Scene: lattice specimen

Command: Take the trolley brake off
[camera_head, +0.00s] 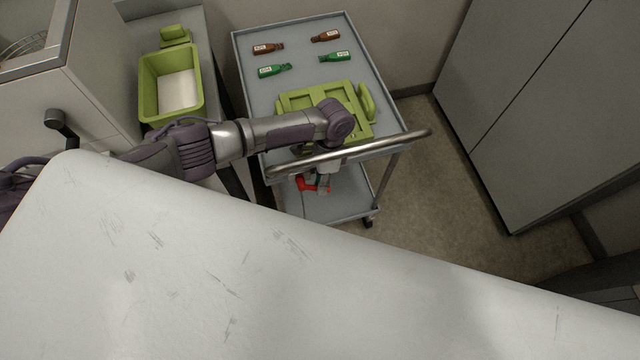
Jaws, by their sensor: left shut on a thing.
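The trolley (298,27) is a grey two-shelf cart with a metal push handle (400,138) along its near end. A red brake lever (304,184) shows below the handle, over the lower shelf (345,205). My left arm reaches in from the left over the trolley's near end. My left gripper (322,186) points down past the handle and is shut on the red lever. The handle and my arm partly hide the grip, and the lever's exact angle is hard to tell. My right gripper is not in view.
A green tray (296,102) and several brown and green bottles (335,57) lie on the trolley top. A green bin (147,92) stands on a counter to the left. Grey cabinets (530,90) stand at the right, with clear floor (440,175) between.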

